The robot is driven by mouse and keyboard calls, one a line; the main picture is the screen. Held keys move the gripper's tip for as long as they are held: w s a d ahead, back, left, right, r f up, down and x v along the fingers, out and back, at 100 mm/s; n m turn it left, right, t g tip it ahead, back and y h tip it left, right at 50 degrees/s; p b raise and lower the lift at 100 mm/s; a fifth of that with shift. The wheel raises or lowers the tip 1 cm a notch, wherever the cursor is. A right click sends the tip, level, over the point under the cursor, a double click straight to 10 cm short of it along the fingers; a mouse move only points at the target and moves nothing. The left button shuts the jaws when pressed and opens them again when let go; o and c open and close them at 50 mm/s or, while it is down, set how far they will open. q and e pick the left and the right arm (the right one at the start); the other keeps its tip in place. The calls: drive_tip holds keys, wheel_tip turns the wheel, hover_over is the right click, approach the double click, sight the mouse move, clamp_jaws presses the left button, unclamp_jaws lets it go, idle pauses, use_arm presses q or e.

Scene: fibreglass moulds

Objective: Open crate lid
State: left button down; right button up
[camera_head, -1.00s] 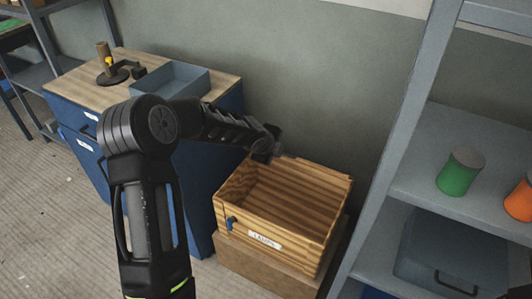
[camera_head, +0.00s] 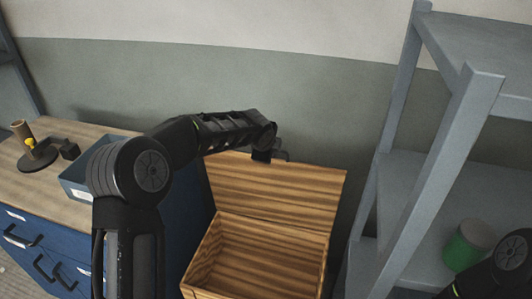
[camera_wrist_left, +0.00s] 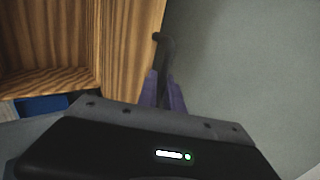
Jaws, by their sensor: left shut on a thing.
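The wooden crate (camera_head: 205,253) stands open in the head view, and I look down into its empty-looking inside. Its striped wooden lid (camera_head: 285,190) is raised at the back, upright or nearly so, close to the grey wall. My left gripper (camera_head: 270,155) is at the lid's top edge. In the left wrist view the purple fingertips (camera_wrist_left: 163,92) are shut on a dark handle-like bar (camera_wrist_left: 165,50) beside the lid's edge (camera_wrist_left: 135,50). The exact grip is dim and partly hidden. My right gripper is out of view; only part of my right arm shows at lower right.
A blue cabinet (camera_head: 35,240) with a wooden top stands left of the crate, with a blue-grey tray (camera_head: 75,185) and a dark stand (camera_head: 40,155) on it. A grey shelf rack (camera_head: 400,130) with a green can (camera_head: 465,245) is close on the right.

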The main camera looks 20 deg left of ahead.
use_arm(q)
drive_tip(key=shift+w+f, duration=0.1)
drive_tip(key=shift+w, duration=0.05)
drive_tip(key=c, duration=1.8)
unclamp_jaws()
drive_tip(key=o, duration=0.3)
drive_tip(key=shift+s+f, duration=0.1)
drive_tip(key=shift+s, duration=0.1)
